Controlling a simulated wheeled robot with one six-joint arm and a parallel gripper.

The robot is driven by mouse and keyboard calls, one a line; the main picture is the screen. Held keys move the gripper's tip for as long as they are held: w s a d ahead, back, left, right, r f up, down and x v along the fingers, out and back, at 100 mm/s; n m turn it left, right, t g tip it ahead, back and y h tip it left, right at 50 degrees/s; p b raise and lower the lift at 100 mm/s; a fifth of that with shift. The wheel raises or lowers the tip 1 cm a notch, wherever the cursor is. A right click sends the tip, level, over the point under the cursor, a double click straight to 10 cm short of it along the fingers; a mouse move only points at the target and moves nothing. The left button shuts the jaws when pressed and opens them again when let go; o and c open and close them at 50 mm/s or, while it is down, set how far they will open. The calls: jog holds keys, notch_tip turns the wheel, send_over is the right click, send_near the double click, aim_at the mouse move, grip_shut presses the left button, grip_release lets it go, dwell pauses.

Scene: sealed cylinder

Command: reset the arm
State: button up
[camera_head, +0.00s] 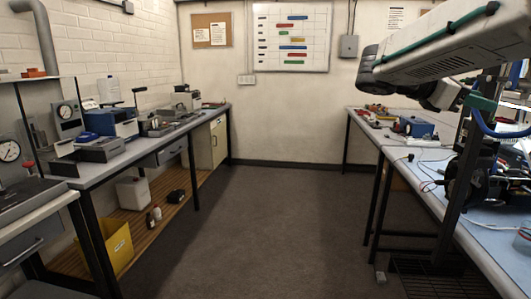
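My arm reaches into the upper right of the head view as a pale, thick link with a green cable along it and a dark grey ribbed end. The arm is raised above the right-hand bench (424,172) and the floor beside it. I cannot make out my gripper or its fingers in this view. No sealed cylinder can be picked out.
A left bench (150,146) carries gauges, a blue instrument (112,122) and other devices. A yellow bin (113,243) and a white container (132,192) stand on its lower shelf. The floor aisle (270,225) between benches is clear. A whiteboard (291,37) hangs behind.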

jog(key=s+a+f+m+t+y, duration=0.2)
jog(key=s+a+f+m+y, duration=0.4)
jog(key=s+a+f, duration=0.4)
jog(key=s+a+f+m+t+y, duration=0.2)
jog(key=s+a+f+m+y, duration=0.4)
jog(key=f, duration=0.8)
jog(key=s+a+y, duration=0.3)
jog(key=s+a, duration=0.1)
jog(key=s, duration=0.1)
jog(key=shift+s+f+m, duration=0.25)
jog(key=shift+s+m, duration=0.05)
jog(key=shift+m, duration=0.1)
